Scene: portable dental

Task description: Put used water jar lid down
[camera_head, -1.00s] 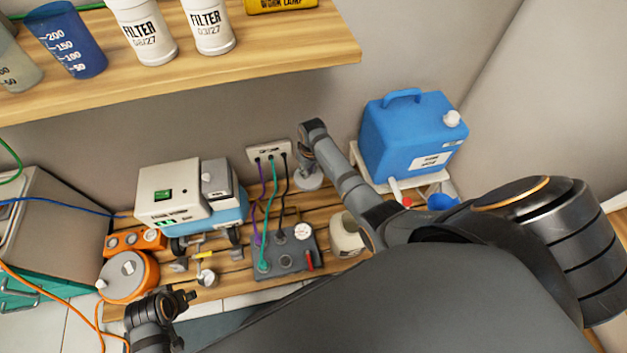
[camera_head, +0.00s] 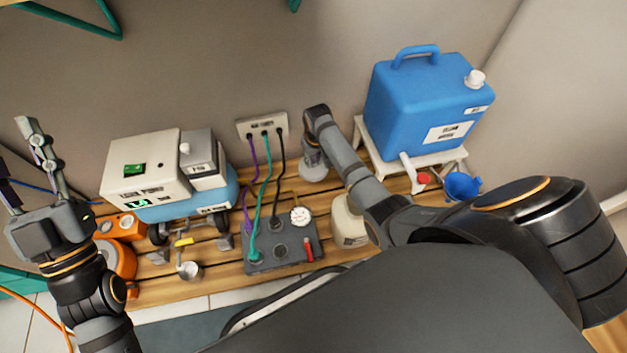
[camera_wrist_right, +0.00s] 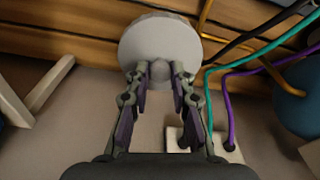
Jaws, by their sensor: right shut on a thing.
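The pale round lid (camera_wrist_right: 160,35) is in front of my right gripper (camera_wrist_right: 160,75) in the right wrist view. The gripper's two fingers are shut on the lid's small knob. In the head view the lid (camera_head: 315,175) shows as a pale disc under my right wrist, over the wooden bench near the wall socket. I cannot tell whether it touches the wood. A cream jar (camera_head: 347,224) stands beside my right forearm, which hides part of it, including its top. My left gripper (camera_head: 20,155) is raised at the left, fingers spread and empty.
A blue water tank (camera_head: 420,110) stands on a white stand at right, with a blue funnel (camera_head: 462,186) beside it. A grey control box (camera_head: 278,247) with hoses and a white compressor unit (camera_head: 145,170) take up the bench's middle and left.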

